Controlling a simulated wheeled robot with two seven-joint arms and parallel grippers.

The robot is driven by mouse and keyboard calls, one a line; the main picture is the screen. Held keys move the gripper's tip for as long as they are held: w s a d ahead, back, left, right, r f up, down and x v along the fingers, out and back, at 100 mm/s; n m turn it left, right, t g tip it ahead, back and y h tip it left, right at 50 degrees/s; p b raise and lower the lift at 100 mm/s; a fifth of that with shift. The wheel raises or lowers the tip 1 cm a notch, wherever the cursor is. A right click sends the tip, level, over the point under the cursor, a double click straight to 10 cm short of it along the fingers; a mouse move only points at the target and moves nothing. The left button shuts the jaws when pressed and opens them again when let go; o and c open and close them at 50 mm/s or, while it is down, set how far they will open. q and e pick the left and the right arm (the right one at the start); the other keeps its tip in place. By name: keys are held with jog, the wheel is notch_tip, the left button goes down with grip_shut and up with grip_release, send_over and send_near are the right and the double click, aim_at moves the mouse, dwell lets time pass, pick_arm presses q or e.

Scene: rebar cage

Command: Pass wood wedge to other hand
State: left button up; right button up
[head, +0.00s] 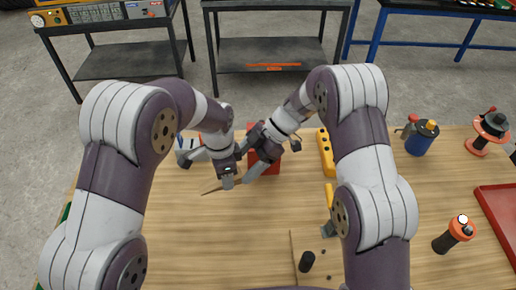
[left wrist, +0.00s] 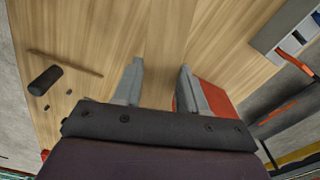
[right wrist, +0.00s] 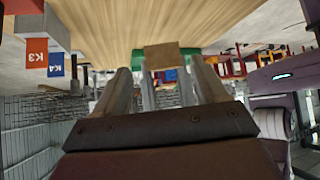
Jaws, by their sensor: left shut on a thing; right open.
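The wood wedge (head: 211,191) shows in the head view as a thin brown tip sticking out left of my left fingertips. My left gripper (head: 227,182) points down over the table and is shut on the wedge. In the left wrist view its fingers (left wrist: 159,82) stand apart, and the wedge between them is hard to tell from the table. In the right wrist view the wedge's brown end face (right wrist: 162,57) lies ahead, between the fingers in the picture. My right gripper (head: 249,174) is open beside the left one; I cannot tell whether it touches the wedge.
A red box (head: 265,166) stands right behind the grippers. A yellow level (head: 326,152), a blue bottle (head: 421,138), an orange-and-black flashlight (head: 454,234) and a red tray (head: 498,212) are to the right. A black cylinder (head: 307,261) is near the front. The left-middle table is clear.

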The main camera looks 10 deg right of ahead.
jog(key=shift+a+f, duration=0.3)
jog(key=shift+f, duration=0.05)
jog(key=c, duration=1.1)
pick_arm(q)
jog(key=o, duration=1.1)
pick_arm(e)
jog(key=shift+c, duration=0.2)
pick_arm(q)
jog(key=shift+o, duration=0.2)
